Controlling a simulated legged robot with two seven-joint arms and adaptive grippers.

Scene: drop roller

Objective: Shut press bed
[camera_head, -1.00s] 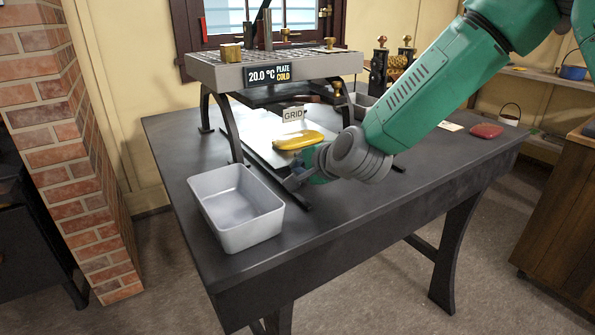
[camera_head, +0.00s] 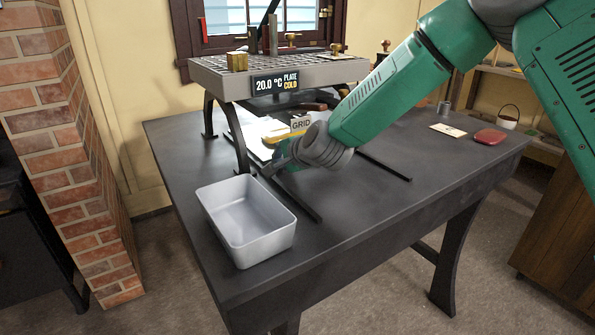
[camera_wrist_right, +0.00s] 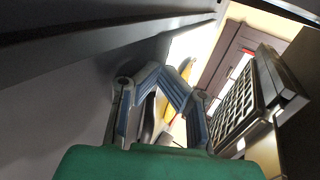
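The press bed (camera_head: 240,130) is a pale flat plate on dark rails, mostly beneath the raised press plate (camera_head: 222,76). A yellow piece (camera_head: 283,136) and a block labelled GRID (camera_head: 300,123) are on the bed, partly hidden by my right arm. My right gripper (camera_head: 273,168) is at the bed's near edge; contact is unclear. In the right wrist view the fingertips (camera_wrist_right: 160,72) come together, with nothing visible between them. The yellow piece (camera_wrist_right: 185,72) shows beyond them. My left gripper is out of view.
A grey metal tray (camera_head: 247,222) stands on the table's front left. The press's display reads 20.0 °C, PLATE COLD. A red pad (camera_head: 490,137) and a card (camera_head: 448,130) lie at the right. The table's front right is clear.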

